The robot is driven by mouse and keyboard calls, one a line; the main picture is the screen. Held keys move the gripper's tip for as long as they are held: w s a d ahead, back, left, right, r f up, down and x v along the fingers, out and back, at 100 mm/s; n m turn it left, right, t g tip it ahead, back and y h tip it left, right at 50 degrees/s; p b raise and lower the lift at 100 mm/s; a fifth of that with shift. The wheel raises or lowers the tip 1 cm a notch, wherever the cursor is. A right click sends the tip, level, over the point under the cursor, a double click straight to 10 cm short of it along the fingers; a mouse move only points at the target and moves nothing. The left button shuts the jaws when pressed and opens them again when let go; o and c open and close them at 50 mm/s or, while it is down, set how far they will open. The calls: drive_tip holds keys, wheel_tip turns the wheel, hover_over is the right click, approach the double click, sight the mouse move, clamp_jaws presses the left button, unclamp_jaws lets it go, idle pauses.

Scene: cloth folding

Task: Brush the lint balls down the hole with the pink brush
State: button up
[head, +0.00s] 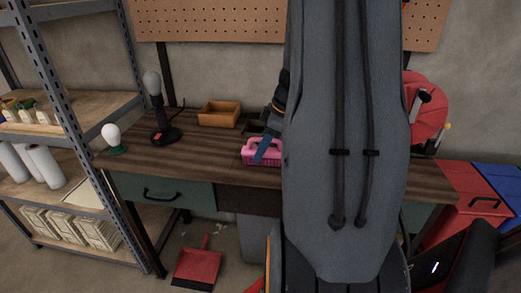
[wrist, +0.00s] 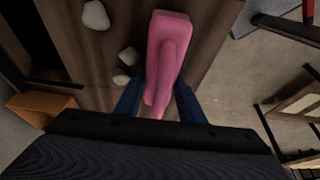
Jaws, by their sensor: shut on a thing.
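My gripper (wrist: 160,98) is shut on the pink brush (wrist: 168,45), with a blue finger on each side of it. In the head view the pink brush (head: 249,156) is at the front edge of the wooden workbench (head: 205,160), beside my arm. Three pale lint balls lie on the wood left of the brush in the wrist view: one farther off (wrist: 95,15) and two close together (wrist: 128,56) (wrist: 121,77). In the head view no lint balls show; my arm covers much of the bench.
A wooden tray (head: 219,114) sits at the back of the bench. A black lamp (head: 158,125) and a white bulb on a green base (head: 111,135) stand at left. A red dustpan (head: 197,266) lies on the floor. Metal shelves (head: 50,90) stand at left.

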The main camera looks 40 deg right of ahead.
drive_tip(key=w+d+b, duration=0.3)
drive_tip(key=w+d, duration=1)
drive_tip(key=d, duration=0.1)
drive_tip(key=shift+d, duration=0.35)
idle(1.8)
drive_tip(key=shift+r, duration=0.1)
idle(0.6)
drive_tip(key=s+a+r+p, duration=0.3)
drive_tip(key=r+p, duration=0.2)
drive_tip(key=r, duration=0.3)
drive_tip(key=shift+s+a, duration=0.15)
drive_tip(key=shift+a, duration=0.25)
idle(1.0)
